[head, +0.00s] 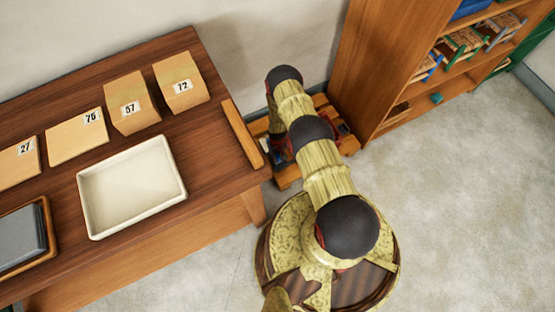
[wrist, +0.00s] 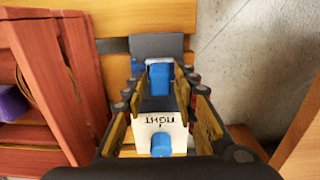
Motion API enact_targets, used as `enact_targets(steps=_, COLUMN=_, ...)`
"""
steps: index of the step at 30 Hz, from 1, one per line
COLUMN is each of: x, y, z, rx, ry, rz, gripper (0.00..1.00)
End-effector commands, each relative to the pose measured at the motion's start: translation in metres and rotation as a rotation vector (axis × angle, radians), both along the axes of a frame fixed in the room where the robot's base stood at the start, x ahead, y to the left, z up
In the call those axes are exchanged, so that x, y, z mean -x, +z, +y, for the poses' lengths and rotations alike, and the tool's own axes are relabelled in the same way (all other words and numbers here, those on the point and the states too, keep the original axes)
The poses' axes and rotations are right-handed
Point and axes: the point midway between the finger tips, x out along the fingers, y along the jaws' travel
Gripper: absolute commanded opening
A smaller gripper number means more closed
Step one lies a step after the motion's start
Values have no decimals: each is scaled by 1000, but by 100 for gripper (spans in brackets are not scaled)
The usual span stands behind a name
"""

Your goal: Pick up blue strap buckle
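In the wrist view, my gripper (wrist: 159,82) points into a wooden crate with its two fingers apart. A blue piece (wrist: 160,78), which may be the strap buckle, shows between the fingertips, with a gap visible beside it. Nearer the camera, a white card with dark lettering (wrist: 146,124) lies between the fingers, with a blue knob-like piece (wrist: 161,145) on it. I cannot tell which blue piece is the buckle. In the head view, my arm reaches over the crate (head: 287,172) and hides my gripper and most of the contents.
A wooden table (head: 215,160) stands left of the crate, bearing numbered tan boxes (head: 128,102) and an empty white tray (head: 130,187). A wooden shelf (head: 385,70) stands close on the right. A purple item (wrist: 12,103) is at the wrist view's left. Floor (head: 470,200) is clear at right.

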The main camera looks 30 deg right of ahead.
Motion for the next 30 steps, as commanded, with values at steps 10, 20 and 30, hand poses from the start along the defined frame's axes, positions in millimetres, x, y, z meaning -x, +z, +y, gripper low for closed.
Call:
enact_targets(steps=10, x=0, y=0, z=0, rx=0, ry=0, rz=0, gripper=7)
enact_targets(steps=20, x=0, y=0, z=0, rx=0, ry=0, rz=0, gripper=0)
enact_targets(steps=30, x=-1, y=7, z=0, rx=0, ry=0, rz=-1, gripper=0)
